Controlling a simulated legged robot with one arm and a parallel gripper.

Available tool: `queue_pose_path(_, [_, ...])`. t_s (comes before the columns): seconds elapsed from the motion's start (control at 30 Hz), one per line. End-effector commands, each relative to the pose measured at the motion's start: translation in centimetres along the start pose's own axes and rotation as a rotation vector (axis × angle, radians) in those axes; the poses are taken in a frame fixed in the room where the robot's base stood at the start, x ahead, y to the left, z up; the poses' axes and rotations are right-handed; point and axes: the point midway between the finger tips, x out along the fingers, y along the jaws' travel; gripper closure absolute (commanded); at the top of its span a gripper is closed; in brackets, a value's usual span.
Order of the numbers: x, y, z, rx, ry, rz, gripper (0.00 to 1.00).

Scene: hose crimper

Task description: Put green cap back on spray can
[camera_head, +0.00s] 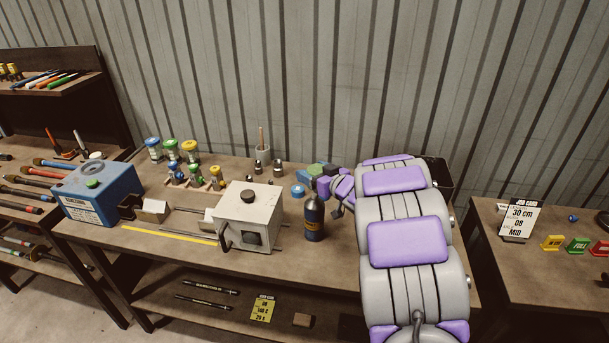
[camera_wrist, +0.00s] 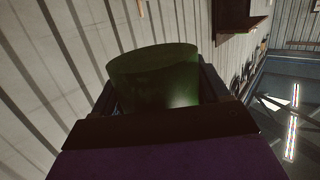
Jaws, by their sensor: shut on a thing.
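The green cap (camera_wrist: 153,76) is between the two fingers of my gripper (camera_wrist: 155,92), and it fills the middle of the wrist view. My gripper also shows in the head view (camera_head: 325,183), at the end of the purple and grey arm, shut on the cap. A dark blue can with a narrow dark top (camera_head: 314,219) stands upright on the workbench, just in front of and below my gripper. The cap looks apart from this can. The can does not show in the wrist view.
A white box-shaped machine (camera_head: 247,215) stands left of the can. A blue machine (camera_head: 96,193) is at the bench's left end. Several colourful containers (camera_head: 190,151) stand at the back left. A black bin (camera_head: 438,178) is at the right.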

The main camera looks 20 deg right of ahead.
Motion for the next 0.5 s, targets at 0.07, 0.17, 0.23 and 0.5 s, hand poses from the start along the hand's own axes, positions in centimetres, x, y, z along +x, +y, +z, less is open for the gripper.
queue_pose_path(0.07, [0.1,-0.2,0.3,-0.001,-0.001,-0.001,0.59])
queue_pose_path(0.17, [0.3,-0.4,0.6,-0.003,-0.001,-0.001,0.59])
queue_pose_path(0.23, [0.3,-0.4,0.9,-0.003,-0.001,-0.001,0.59])
queue_pose_path(0.5, [0.5,-0.1,2.2,-0.001,0.0,-0.002,0.59])
